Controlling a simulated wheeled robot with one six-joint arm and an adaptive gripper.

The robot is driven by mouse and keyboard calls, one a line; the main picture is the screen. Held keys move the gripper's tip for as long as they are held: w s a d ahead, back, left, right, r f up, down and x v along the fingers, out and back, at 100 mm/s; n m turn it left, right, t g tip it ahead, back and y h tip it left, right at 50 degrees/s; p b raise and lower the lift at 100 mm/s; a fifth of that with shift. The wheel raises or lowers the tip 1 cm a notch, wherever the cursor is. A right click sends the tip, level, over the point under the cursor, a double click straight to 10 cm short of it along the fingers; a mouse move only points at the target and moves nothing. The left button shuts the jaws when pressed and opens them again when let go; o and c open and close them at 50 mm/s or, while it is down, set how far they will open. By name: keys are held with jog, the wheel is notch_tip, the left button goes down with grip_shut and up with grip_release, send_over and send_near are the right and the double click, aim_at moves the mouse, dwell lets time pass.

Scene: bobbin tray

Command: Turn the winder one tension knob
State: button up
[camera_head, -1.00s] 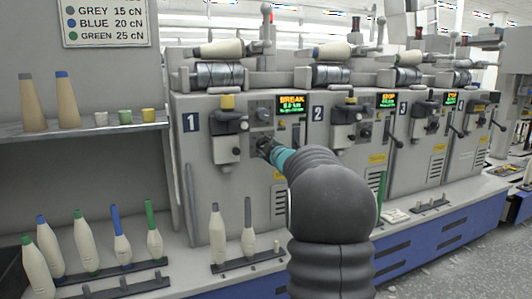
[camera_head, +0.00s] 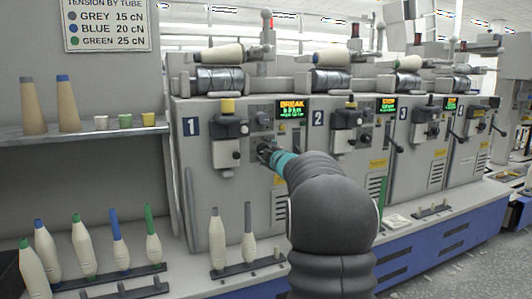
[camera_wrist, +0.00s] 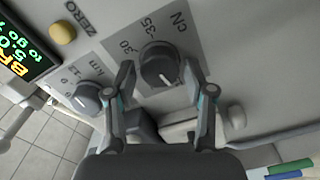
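The tension knob (camera_wrist: 160,66) of winder one is a dark round knob with a pale pointer line, on a grey cN scale plate (camera_wrist: 184,22) in the wrist view. The visible marks include 30 and 35. My gripper (camera_wrist: 158,72) is open, with one finger on each side of the knob in the picture. Gaps show between the fingers and the knob, and I see no clear contact. In the head view my gripper (camera_head: 267,153) is at the front panel of winder one (camera_head: 191,126), and it hides part of the panel there.
A smaller km knob (camera_wrist: 88,97) and a yellow ZERO button (camera_wrist: 62,32) are left of the tension knob. Winder one's display (camera_head: 292,109) reads BREAK. A tension chart (camera_head: 106,24) lists grey 15, blue 20, green 25 cN. Bobbins (camera_head: 217,240) stand on the ledge below.

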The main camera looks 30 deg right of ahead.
dwell(0.3)
jog(key=s+a, duration=0.2)
jog(key=s, duration=0.9)
jog(key=shift+s, duration=0.4)
